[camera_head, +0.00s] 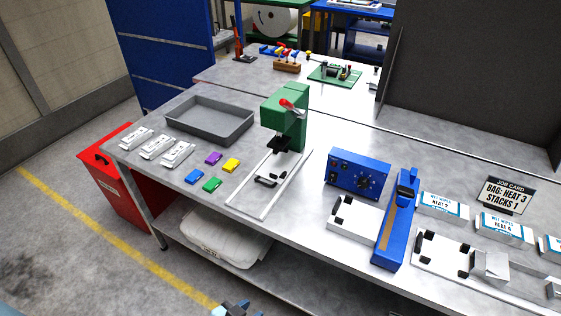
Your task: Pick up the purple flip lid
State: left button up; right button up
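The purple flip lid (214,158) lies flat on the grey workbench (200,205), in a small group with a yellow lid (231,165), a blue lid (194,177) and a green lid (212,185). Nothing touches or covers it. Only the tip of what looks like my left gripper (236,309) shows at the bottom edge, well below the bench front and far from the lids. Its fingers are mostly cut off, so I cannot tell whether it is open. My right gripper is not in view.
White packs (158,148) lie left of the lids. A grey tray (210,121) stands behind them. A green press (285,118) with a white base frame stands to the right. A blue control box (357,174) and blue sealer (396,222) stand farther right. A red bin (117,185) stands at the bench's left end.

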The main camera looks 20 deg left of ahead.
aim_at(214, 157)
jog(key=u, duration=1.25)
jog(key=i+j, duration=0.15)
jog(key=j, duration=0.15)
jog(key=i+j, duration=0.1)
jog(key=j, duration=0.2)
jog(key=i+j+u, duration=0.1)
jog(key=i+j, duration=0.05)
jog(key=j, duration=0.1)
